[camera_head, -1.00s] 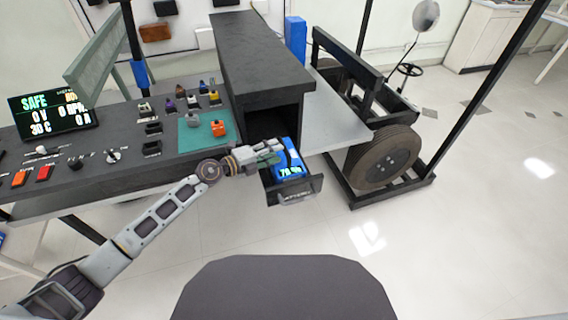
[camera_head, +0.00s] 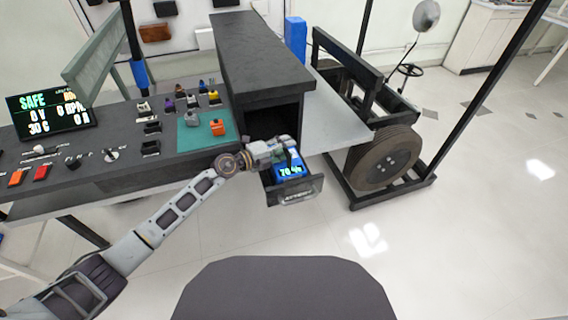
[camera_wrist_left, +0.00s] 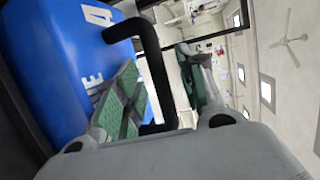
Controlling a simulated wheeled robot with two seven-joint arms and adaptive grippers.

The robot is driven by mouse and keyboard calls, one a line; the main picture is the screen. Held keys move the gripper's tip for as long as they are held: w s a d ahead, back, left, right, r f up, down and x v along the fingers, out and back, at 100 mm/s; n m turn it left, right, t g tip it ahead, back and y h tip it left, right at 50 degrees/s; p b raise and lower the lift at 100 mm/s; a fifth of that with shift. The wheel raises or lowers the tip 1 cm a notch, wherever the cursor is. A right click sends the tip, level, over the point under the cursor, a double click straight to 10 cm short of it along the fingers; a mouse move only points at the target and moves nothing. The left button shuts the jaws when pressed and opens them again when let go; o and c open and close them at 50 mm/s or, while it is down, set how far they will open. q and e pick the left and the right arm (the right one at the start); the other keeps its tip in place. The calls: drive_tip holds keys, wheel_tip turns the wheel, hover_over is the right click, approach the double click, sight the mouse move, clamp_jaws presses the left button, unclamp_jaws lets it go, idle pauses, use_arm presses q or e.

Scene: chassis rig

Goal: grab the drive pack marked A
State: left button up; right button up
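The blue drive pack (camera_head: 291,167) sits in the pulled-out drawer (camera_head: 302,192) under the black housing. Its front display reads about 70 %. In the left wrist view the blue pack (camera_wrist_left: 50,65) shows a white letter A and a black handle (camera_wrist_left: 155,65). My left gripper (camera_head: 284,149) is at the top of the pack. In the left wrist view its two green-padded fingers (camera_wrist_left: 160,85) stand apart, with the handle between them; the left finger is close to the pack and the right one is clear of the handle. My right gripper is out of view.
The black housing (camera_head: 262,55) rises directly behind the drawer. A console with a SAFE screen (camera_head: 52,110), switches and a green mat (camera_head: 190,140) lies to the left. A wheeled chassis rig (camera_head: 384,160) stands to the right. The floor in front is clear.

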use_arm(q)
clamp_jaws()
idle(0.3)
idle(0.3)
drive_tip(key=shift+r, duration=0.2)
